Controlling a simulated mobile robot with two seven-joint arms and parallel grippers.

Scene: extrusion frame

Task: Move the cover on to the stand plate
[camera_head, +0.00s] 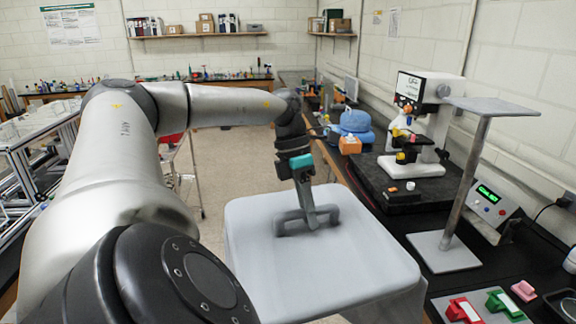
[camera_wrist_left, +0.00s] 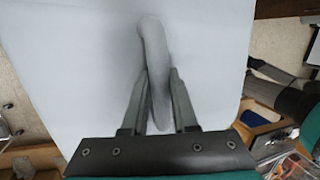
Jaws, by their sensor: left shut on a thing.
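The cover (camera_head: 330,270) is a large pale grey, round-cornered piece with a dark grey bar handle (camera_head: 290,217) on top. It fills the lower middle of the head view, left of the black bench. My left gripper (camera_head: 312,222) is shut on this handle from above. In the left wrist view the handle (camera_wrist_left: 153,45) passes between the two fingers (camera_wrist_left: 158,85), over the pale cover top (camera_wrist_left: 70,60). The stand plate (camera_head: 492,106) is a flat grey plate on a slanting-looking post, right of the cover and apart from it. My right gripper is not in view.
The stand's base (camera_head: 443,252) is on the black bench. Near it are a microscope (camera_head: 415,140), a control box with green display (camera_head: 492,205), and red (camera_head: 462,309) and green (camera_head: 505,304) pieces. A metal frame (camera_head: 30,165) is at left. Floor shows behind the cover.

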